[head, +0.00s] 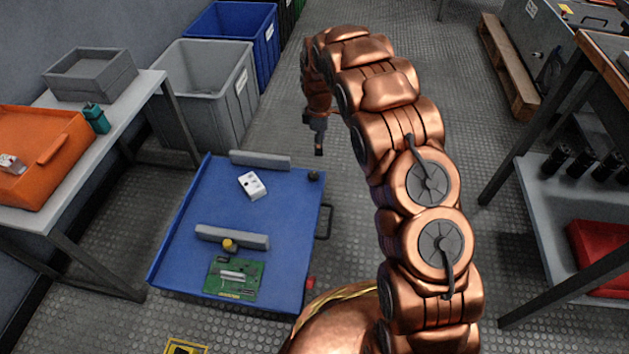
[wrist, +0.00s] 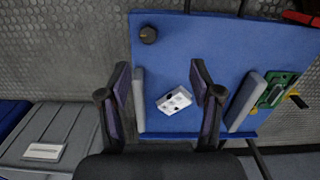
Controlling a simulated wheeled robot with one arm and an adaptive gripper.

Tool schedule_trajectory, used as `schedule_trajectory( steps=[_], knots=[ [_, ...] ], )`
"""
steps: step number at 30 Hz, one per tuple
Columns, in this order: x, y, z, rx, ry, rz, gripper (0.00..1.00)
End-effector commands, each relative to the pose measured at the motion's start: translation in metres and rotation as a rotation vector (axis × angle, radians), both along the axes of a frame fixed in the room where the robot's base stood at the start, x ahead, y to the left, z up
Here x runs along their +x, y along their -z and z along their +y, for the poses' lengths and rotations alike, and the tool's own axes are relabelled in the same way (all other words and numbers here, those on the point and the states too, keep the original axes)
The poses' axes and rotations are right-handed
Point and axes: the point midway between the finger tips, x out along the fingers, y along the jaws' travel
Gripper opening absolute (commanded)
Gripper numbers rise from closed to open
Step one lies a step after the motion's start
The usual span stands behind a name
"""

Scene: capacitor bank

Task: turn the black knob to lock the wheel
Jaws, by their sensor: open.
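The black knob (head: 314,176) is small and round and sits on the far right corner of the blue cart top (head: 185,262). In the wrist view the knob (wrist: 148,35) shows near the top, beyond the fingertips and apart from them. My gripper (head: 318,150) hangs above and just behind that corner in the head view. In the wrist view its two fingers (wrist: 160,82) are spread and empty, with a white block (wrist: 175,101) showing between them on the cart below. I cannot make out a wheel in either view.
Grey bars (head: 232,237), a green circuit board (head: 234,278) and the white block (head: 252,185) lie on the cart. A handle (head: 325,221) sticks out on its right. Grey (head: 205,85) and blue bins (head: 233,35) stand behind.

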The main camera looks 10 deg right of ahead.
Motion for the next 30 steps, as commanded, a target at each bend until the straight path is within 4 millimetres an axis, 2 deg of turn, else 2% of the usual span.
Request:
schedule_trajectory(
  steps=[1,3,7,10,20,30],
  knots=[
    [0.006,0.028,0.002,0.005,-0.025,-0.002,0.65],
    [0.013,0.05,0.005,0.012,-0.06,-0.004,0.65],
    [0.022,0.079,0.009,0.02,-0.11,-0.008,0.65],
    [0.027,0.092,0.011,0.025,-0.135,-0.01,0.65],
    [0.03,0.111,0.012,0.028,-0.15,-0.015,0.65],
    [0.03,0.16,0.012,0.028,-0.15,-0.015,0.65]
  ],
)
